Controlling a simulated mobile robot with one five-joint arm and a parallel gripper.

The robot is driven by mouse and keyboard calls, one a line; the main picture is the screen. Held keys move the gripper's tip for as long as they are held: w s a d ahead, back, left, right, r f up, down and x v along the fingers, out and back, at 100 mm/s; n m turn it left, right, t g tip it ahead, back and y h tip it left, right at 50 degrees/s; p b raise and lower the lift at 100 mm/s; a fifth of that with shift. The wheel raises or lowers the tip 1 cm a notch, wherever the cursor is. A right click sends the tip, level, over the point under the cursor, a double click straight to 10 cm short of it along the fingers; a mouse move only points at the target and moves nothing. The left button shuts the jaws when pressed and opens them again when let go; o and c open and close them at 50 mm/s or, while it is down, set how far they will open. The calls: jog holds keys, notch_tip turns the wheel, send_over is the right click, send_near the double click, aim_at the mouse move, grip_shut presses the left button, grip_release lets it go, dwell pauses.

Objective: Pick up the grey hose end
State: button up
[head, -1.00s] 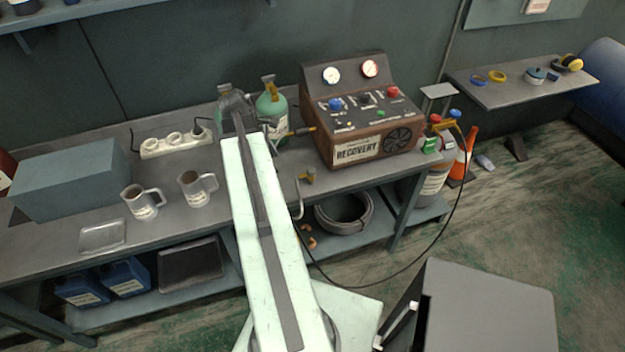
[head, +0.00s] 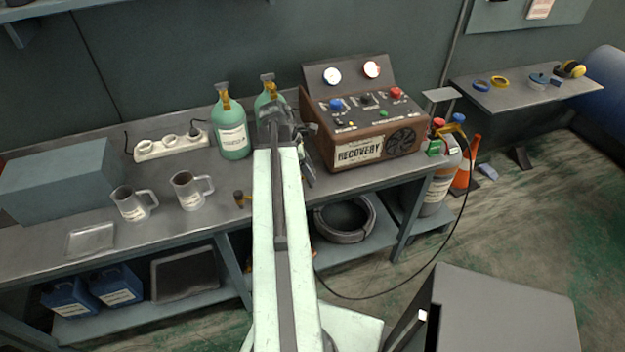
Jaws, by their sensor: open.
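A small dark grey fitting with a yellow tip (head: 241,198) lies at the bench's front edge, just left of my arm; it may be the grey hose end, but I cannot tell for sure. My gripper (head: 307,170) is open, over the bench in front of the recovery machine's left side. It is to the right of and beyond that fitting, and I see nothing held in it. My arm hides the bench edge below the gripper, where a brass fitting and a hanging grey hose showed earlier.
The brown recovery machine (head: 358,125) stands close to the gripper's right. Green bottles (head: 231,130) stand behind and left of it. Two mugs (head: 188,190) and a power strip (head: 171,144) are further left. A dark hose (head: 437,248) loops over the floor at right.

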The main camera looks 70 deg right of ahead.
jog(key=shift+b+x, duration=0.35)
jog(key=shift+x, duration=0.7)
jog(key=shift+r, duration=0.1)
grip_shut()
